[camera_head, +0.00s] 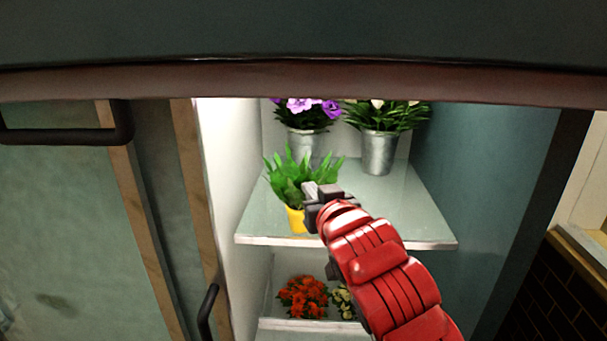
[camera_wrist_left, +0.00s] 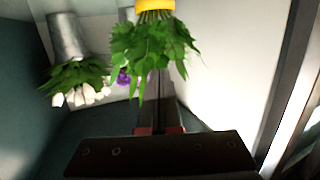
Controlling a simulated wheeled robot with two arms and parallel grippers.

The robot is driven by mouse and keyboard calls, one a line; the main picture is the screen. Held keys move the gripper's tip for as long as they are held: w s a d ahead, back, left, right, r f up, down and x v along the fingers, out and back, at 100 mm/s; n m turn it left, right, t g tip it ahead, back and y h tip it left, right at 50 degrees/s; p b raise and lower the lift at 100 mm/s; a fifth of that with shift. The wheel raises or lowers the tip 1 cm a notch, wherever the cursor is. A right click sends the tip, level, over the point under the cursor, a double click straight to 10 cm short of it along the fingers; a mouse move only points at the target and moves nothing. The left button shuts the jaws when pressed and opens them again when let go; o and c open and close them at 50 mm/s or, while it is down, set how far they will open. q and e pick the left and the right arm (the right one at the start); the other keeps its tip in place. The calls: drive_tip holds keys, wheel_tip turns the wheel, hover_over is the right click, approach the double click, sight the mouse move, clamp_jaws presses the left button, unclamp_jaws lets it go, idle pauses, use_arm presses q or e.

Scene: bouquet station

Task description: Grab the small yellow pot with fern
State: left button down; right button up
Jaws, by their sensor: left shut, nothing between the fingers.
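The small yellow pot (camera_head: 296,219) stands upright near the front left of the glass shelf, with a green leafy fern (camera_head: 293,178) in it. My left gripper (camera_head: 312,193) is at the right side of the fern, overlapping its leaves in the head view. It is shut and empty. In the left wrist view, which looks upside down, the yellow pot (camera_wrist_left: 155,5) is cut by the top edge and the fern (camera_wrist_left: 150,48) hangs over the finger tips (camera_wrist_left: 158,85). The fern partly hides the fingers. My right gripper is not in view.
Behind on the same shelf (camera_head: 400,212) stand a metal bucket with purple flowers (camera_head: 308,140) and one with whitish flowers (camera_head: 379,150). Orange flowers (camera_head: 302,297) sit on the shelf below. The white cabinet wall (camera_head: 228,170) is close on the left.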

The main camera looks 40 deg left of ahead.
sight(301, 181)
use_arm(q)
drive_tip(key=p+x, duration=0.1)
drive_tip(key=x, duration=0.1)
drive_tip(key=p+x, duration=0.1)
drive_tip(key=x, duration=0.1)
drive_tip(key=r+p+x, duration=0.1)
drive_tip(key=x, duration=0.2)
drive_tip(key=shift+w+a, duration=0.1)
drive_tip(key=shift+w, duration=0.05)
drive_tip(key=shift+f+p, duration=0.25)
drive_tip(key=shift+p, duration=0.2)
drive_tip(key=shift+f+b, duration=0.45)
drive_tip(key=shift+b, duration=0.2)
drive_tip(key=shift+f, duration=0.15)
